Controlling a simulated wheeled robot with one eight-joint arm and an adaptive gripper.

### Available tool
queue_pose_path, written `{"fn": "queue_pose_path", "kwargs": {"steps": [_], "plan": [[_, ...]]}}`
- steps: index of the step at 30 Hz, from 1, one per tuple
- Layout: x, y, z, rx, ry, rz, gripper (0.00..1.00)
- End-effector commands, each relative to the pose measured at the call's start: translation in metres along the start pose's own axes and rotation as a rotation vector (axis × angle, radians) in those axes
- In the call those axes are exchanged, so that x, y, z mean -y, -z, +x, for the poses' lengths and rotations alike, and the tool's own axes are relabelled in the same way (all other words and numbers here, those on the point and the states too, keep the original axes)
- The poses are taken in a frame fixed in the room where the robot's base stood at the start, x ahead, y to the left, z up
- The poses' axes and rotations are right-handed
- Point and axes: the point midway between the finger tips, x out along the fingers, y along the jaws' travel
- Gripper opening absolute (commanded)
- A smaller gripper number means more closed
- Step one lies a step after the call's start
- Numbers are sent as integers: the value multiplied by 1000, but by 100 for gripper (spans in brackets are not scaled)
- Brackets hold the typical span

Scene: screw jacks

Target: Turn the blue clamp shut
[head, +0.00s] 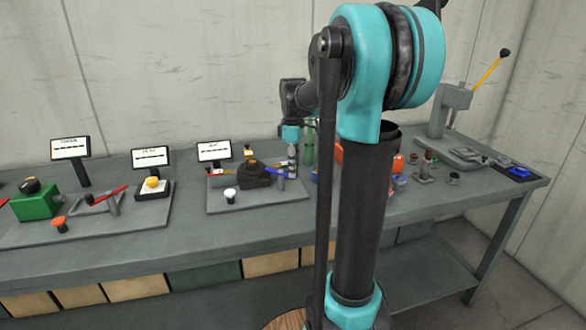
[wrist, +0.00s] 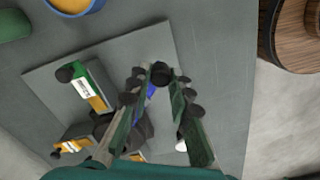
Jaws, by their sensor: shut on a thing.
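The blue clamp's handle (head: 276,172) is a short blue bar on the right side of a dark block on a grey plate. In the wrist view, the blue bar (wrist: 151,90) shows between the fingers of my gripper (wrist: 158,84). A round black knob (wrist: 160,73) sits at the fingertips. My gripper (head: 292,170) reaches down from above at the plate's right side in the head view, shut on the handle. The fingers hide part of the handle, and the clamp's jaws cannot be made out.
The same plate (head: 215,205) carries a red handle (head: 214,174), a white knob (head: 230,195) and a sign (head: 214,152). A green box (head: 36,206) and a yellow button (head: 152,183) stand to the left. A lever press (head: 450,105) stands at the far right.

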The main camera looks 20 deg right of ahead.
Motion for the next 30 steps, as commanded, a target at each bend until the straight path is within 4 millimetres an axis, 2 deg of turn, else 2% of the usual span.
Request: {"fn": "queue_pose_path", "kwargs": {"steps": [11, 12, 16, 26, 30], "plan": [[-2, 0, -1, 0, -3, -3, 0], [-2, 0, -1, 0, -3, -3, 23], [-1, 0, 0, 0, -2, -3, 39], [-1, 0, -2, 0, -1, -3, 41], [-1, 0, -14, 0, -1, -3, 41]]}}
